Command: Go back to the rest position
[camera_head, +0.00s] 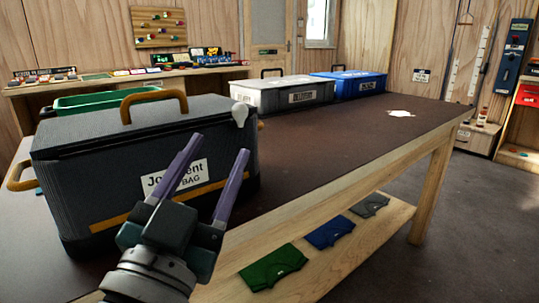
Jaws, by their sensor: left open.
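My left gripper (212,170) is in front of the dark grey bag box, at the table's front edge. Its two purple fingers are spread apart and nothing shows between them. The dark grey box (90,175) stands closed on the table, with a tan handle on its lid and a white label partly hidden by a finger. I cannot tell whether the gripper touches the box. My right gripper is not in view.
The brown table top (330,150) is mostly clear to the right, except for a white patch (401,113). A green bin (115,98), a white box (282,95) and a blue box (350,83) stand behind. Folded shirts (328,232) lie on the lower shelf. Floor is free at right.

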